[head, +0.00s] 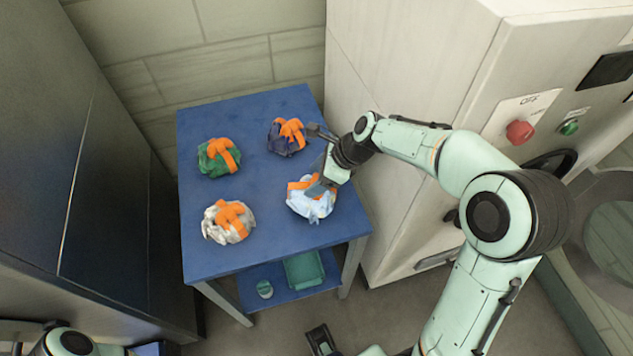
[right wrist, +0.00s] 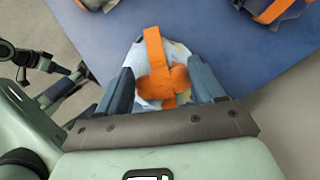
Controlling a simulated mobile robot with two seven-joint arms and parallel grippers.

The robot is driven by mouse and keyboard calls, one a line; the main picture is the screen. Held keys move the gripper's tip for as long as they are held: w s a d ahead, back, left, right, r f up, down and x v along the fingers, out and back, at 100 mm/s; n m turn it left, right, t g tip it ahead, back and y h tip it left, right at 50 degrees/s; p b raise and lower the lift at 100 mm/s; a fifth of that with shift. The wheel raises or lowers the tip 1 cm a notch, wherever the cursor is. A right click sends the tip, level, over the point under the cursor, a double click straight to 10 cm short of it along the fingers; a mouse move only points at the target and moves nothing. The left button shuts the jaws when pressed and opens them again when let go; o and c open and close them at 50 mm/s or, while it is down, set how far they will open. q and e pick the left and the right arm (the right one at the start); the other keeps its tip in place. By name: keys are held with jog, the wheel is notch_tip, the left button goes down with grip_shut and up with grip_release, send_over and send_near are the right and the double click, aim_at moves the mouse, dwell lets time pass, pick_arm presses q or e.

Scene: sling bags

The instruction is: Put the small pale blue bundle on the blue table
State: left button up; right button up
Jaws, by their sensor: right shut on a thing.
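The small pale blue bundle (head: 311,207), tied with an orange band, is at the right front part of the blue table (head: 265,180). My right gripper (head: 318,187) reaches in from the right and is shut on this bundle. In the right wrist view the bundle (right wrist: 172,50) sits between the two fingers (right wrist: 166,88), with its orange knot facing the camera. The blue tabletop shows behind it. I cannot tell whether the bundle touches the tabletop. Part of my left arm shows at the bottom left of the head view; its gripper is not clearly seen.
A green bundle (head: 212,160), a dark navy bundle (head: 284,143) and a whitish bundle (head: 226,225) stand on the table, all orange-banded. A teal tray (head: 304,269) and a small round item (head: 264,289) are on the lower shelf. A pale machine (head: 420,70) stands close at right.

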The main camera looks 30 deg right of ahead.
jog(key=shift+f, duration=0.85)
jog(key=shift+f, duration=0.1)
jog(key=o, duration=1.5)
jog(key=shift+o, duration=0.2)
jog(key=shift+d+r, duration=0.15)
jog(key=shift+r, duration=0.2)
jog(key=p+v, duration=0.1)
jog(key=v, duration=0.6)
jog(key=shift+s, duration=0.1)
